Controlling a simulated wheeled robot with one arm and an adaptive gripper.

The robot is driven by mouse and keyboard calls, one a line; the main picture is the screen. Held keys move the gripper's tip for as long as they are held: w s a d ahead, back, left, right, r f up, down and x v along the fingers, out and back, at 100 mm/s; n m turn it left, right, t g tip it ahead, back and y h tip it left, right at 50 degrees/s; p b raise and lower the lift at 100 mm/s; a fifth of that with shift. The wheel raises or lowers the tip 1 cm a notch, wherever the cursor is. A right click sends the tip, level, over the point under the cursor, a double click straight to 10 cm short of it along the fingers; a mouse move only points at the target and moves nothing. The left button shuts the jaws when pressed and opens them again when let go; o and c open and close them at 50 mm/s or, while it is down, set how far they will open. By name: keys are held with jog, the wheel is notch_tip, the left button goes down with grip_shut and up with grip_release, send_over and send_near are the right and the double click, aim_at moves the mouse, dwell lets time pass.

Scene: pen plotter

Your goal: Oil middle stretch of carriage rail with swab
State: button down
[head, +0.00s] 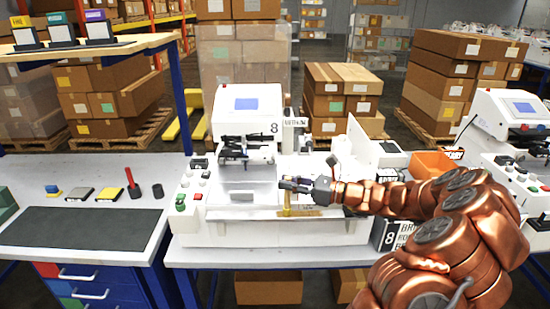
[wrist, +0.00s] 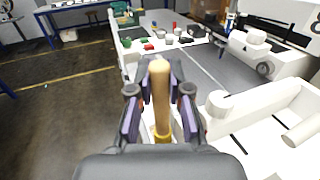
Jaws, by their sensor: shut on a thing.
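My gripper (head: 300,185) is in front of the white plotter (head: 195,222), right of its middle, shut on the swab. In the wrist view the gripper (wrist: 160,100) has its two dark fingers on either side of the swab's wooden handle (wrist: 160,80), with a yellow collar (wrist: 162,136) lower down. In the head view a yellowish part of the swab (head: 287,204) shows just below the fingers, over the plotter's front. The swab's tip is hidden or too small to tell. I cannot clearly pick out the carriage rail; a dark carriage mechanism (head: 240,150) shows inside the plotter.
A tan strip (head: 310,212) lies along the plotter's front, close below the gripper. An orange bin (head: 433,163) is behind my arm. The left bench holds a dark mat (head: 80,230) and small tools.

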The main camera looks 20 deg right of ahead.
jog(key=w+a+r+p, duration=0.1)
jog(key=a+r+p, duration=0.2)
jog(key=r+p, duration=0.2)
notch_tip(320, 180, up, 3)
jog(key=shift+w+a+r, duration=0.1)
jog(key=shift+w+a, duration=0.05)
jog(key=shift+w, duration=0.05)
dwell(0.5)
